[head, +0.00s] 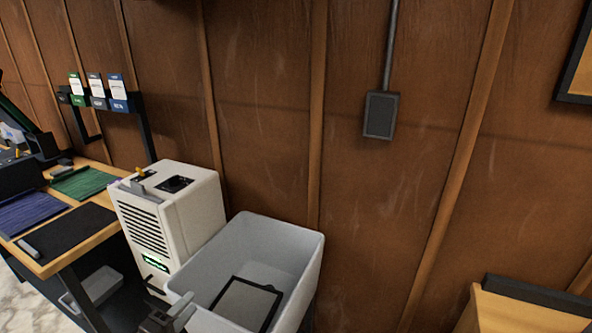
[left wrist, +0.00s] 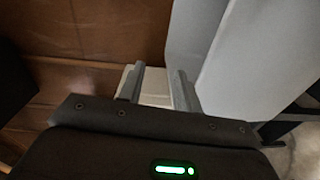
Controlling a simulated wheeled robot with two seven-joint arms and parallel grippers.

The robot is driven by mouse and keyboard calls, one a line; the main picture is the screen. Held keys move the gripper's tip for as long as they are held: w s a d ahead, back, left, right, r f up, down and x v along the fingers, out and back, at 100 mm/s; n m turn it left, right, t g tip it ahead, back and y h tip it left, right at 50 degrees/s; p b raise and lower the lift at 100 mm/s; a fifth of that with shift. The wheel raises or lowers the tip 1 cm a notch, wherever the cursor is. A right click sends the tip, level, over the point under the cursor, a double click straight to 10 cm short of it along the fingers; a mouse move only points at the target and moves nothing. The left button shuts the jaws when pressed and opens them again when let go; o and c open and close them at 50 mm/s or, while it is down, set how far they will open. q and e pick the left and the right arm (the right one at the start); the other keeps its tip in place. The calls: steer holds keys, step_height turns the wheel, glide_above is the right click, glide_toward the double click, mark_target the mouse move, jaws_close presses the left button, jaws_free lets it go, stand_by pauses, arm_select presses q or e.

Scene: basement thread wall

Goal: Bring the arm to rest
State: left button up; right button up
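My left gripper (head: 181,310) is low in the head view, by the near left rim of a grey bin (head: 262,232). In the left wrist view its two grey fingers (left wrist: 158,86) stand apart. A pale surface shows between and behind them; I cannot tell what it is, but nothing is clearly gripped. The gripper looks close to the bin wall; I cannot tell whether they touch. My right gripper is in neither view.
A dark-framed flat panel (head: 245,303) lies in the bin. A white machine (head: 172,215) with a green display stands left of the bin. A wooden bench (head: 75,233) with mats is farther left. A wooden box (head: 510,312) stands at the lower right, before the panelled wall.

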arm_select(q)
steer(key=s+d+f+m+g+y, duration=0.1)
steer(key=s+f+m+g+y, duration=0.1)
steer(key=s+f+m+g, duration=0.45)
steer(key=s+d+f+m+g+y, duration=0.15)
steer(key=s+m, duration=0.25)
steer(key=s, duration=0.6)
steer(key=s+d+f+m+g+y, duration=0.1)
steer(key=s+f+m+g+y, duration=0.1)
steer(key=s+f+m+g, duration=0.5)
step_height(320, 180, down, 24)
steer(key=s+n, duration=0.2)
steer(key=s, duration=0.1)
steer(key=s+a+f, duration=0.3)
steer(key=s+f, duration=1.2)
steer(key=s, duration=0.1)
steer(key=shift+s+f, duration=0.15)
steer(key=shift+f, duration=0.05)
